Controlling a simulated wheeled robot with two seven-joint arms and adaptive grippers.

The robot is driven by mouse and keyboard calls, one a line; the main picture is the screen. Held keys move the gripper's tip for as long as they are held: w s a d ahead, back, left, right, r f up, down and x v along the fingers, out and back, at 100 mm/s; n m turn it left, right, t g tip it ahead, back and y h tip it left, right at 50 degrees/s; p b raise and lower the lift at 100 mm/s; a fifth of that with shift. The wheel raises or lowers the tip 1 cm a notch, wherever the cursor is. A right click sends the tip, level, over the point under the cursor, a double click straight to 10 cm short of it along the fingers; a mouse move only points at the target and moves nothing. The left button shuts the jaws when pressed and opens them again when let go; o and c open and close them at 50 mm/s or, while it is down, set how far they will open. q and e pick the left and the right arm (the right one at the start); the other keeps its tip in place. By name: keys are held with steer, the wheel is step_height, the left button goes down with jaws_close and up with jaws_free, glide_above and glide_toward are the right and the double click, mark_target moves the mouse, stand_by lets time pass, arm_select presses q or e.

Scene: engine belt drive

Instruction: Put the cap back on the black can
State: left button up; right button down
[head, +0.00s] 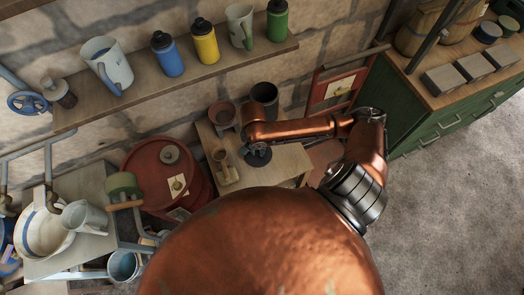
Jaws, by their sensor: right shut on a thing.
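A dark can (265,97) with an open top stands at the back of the small wooden table, beside a brown pot. My right arm reaches over this table, and its gripper (257,156) points down near the middle of the tabletop, in front of the can and apart from it. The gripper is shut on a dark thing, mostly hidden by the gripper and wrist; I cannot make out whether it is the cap. No other loose cap shows clearly. My left gripper is not in view.
The brown pot (222,114) and a small wooden stand (222,165) are left of the gripper. A red drum (153,160) stands further left. A shelf (190,72) with mugs and bottles runs behind. A green cabinet (420,135) is at right.

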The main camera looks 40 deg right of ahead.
mark_target(257, 151)
steer(key=shift+w+d+f+b, duration=0.1)
steer(key=shift+f+b, duration=0.1)
steer(key=shift+f, duration=0.7)
steer(key=shift+w+d+f+b, duration=0.1)
steer(key=shift+f+b, duration=0.1)
steer(key=shift+f, duration=0.7)
steer(key=shift+a+f, duration=0.1)
steer(key=shift+f, duration=0.05)
steer(key=c, duration=1.8)
jaws_free()
steer(key=shift+f, duration=0.1)
